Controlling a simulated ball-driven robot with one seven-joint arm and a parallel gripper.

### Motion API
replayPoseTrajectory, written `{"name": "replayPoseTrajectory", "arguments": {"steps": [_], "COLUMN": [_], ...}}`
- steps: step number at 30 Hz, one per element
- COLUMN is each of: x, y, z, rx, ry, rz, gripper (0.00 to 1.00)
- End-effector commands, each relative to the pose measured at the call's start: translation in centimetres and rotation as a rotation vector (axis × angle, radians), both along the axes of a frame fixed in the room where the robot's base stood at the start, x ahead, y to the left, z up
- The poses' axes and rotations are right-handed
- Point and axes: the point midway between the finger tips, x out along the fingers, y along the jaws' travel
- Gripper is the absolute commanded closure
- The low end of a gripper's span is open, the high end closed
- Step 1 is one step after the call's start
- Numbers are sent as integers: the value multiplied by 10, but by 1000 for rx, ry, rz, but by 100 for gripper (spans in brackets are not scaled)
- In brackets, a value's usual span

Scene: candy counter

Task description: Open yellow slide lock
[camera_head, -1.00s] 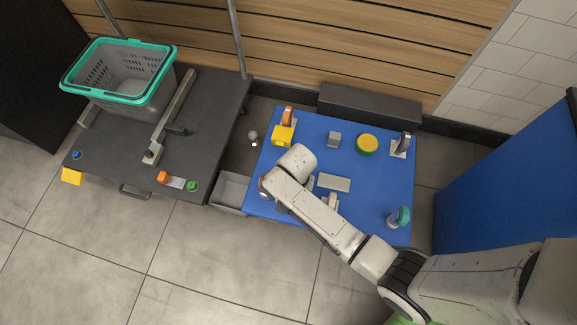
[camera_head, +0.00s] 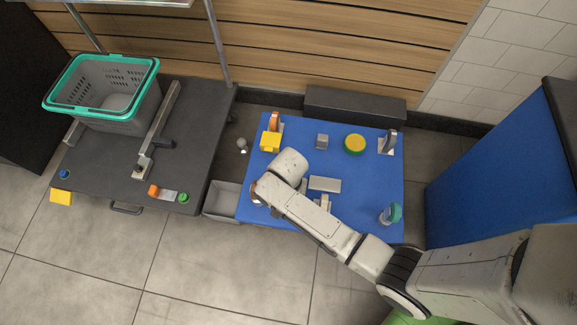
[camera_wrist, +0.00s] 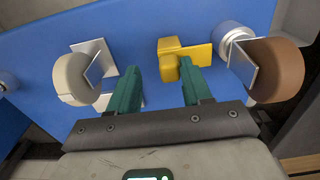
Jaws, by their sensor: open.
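In the wrist view, a yellow piece (camera_wrist: 169,59) with a rounded knob and a flat plate is fixed on the blue panel; I take it for the yellow slide lock. My gripper (camera_wrist: 158,68) is open, its two green fingers spread. The knob shows between the fingertips, nearer the right one, which covers part of the plate. I cannot tell if they touch, and nothing is held.
In the wrist view, a white knob with a silver plate (camera_wrist: 75,78) is left of my fingers, and a brown disc (camera_wrist: 277,70) is right. In the head view, a yellow block (camera_head: 270,141), a yellow-green round piece (camera_head: 355,144) and a grey bin (camera_head: 221,199) stand nearby.

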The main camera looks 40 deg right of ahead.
Motion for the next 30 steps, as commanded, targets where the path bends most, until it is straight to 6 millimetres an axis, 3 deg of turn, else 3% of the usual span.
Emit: {"name": "replayPoseTrajectory", "arguments": {"steps": [6,13,18,27,30], "x": [1,1,2,1,1], "y": [0,0,0,0,-1], "z": [49,86,98,100,99], "rx": [0,0,0,-1,-4], "ry": [-5,-5,-5,-4,-3], "rz": [1,2,2,2,-1], "gripper": [51,51,51,51,59]}}
